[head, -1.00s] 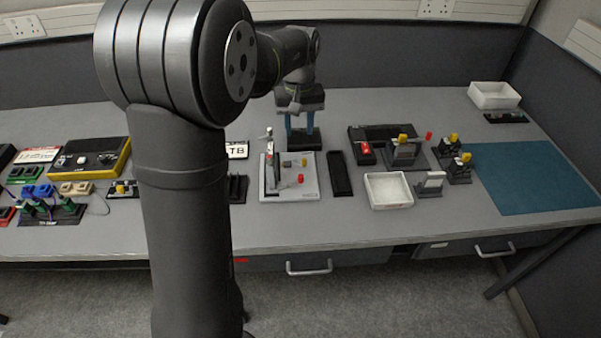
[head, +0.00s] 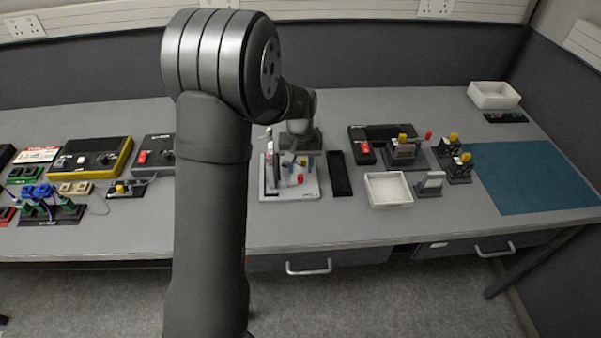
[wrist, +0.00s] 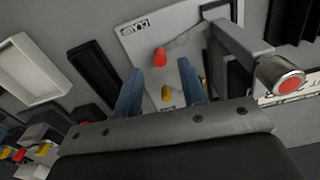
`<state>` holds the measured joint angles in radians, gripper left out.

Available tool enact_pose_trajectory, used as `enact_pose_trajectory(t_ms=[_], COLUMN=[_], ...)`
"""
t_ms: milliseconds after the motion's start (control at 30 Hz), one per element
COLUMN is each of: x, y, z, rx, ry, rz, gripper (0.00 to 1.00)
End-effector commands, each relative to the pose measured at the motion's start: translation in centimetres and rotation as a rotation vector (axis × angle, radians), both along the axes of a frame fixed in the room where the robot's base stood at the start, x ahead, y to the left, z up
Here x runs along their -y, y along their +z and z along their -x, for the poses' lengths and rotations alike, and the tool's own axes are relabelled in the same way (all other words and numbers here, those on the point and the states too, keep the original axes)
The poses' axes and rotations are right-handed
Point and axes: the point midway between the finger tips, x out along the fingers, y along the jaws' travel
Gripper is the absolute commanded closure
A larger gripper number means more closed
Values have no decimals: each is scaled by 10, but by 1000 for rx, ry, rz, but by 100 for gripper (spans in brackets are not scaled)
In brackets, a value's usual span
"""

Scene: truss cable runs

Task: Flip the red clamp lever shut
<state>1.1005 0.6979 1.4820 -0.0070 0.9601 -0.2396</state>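A light clamp plate (head: 283,195) lies on the bench and also shows in the wrist view (wrist: 195,18). On it, a lever with a red tip (head: 300,179) juts low; in the wrist view its red tip (wrist: 160,57) ends a thin grey arm. A yellow tip (wrist: 166,93) sits nearer the gripper on the same plate. My gripper (wrist: 161,66) points down over the plate, its two blue fingers apart, with the red tip seen in the gap near the fingertips. I see no contact. The height between fingertips and lever cannot be judged.
A grey post with a red-ended knob (wrist: 291,84) rises close beside the right finger. A black tray (head: 340,175) and a white bin (head: 388,190) stand right of the plate. Boxes with clips (head: 405,150) stand farther right. A teal mat (head: 530,175) is clear.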

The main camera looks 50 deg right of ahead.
Motion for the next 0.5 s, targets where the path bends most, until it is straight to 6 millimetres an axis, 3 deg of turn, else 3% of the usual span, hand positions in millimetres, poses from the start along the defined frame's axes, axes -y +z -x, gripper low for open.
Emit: enact_pose_trajectory(t_ms=[200, 500], x=[0, 0], y=[-28, -35], z=[0, 0], rx=[-1, -1], ry=[0, 0], rz=[-1, -1], gripper=[62, 62])
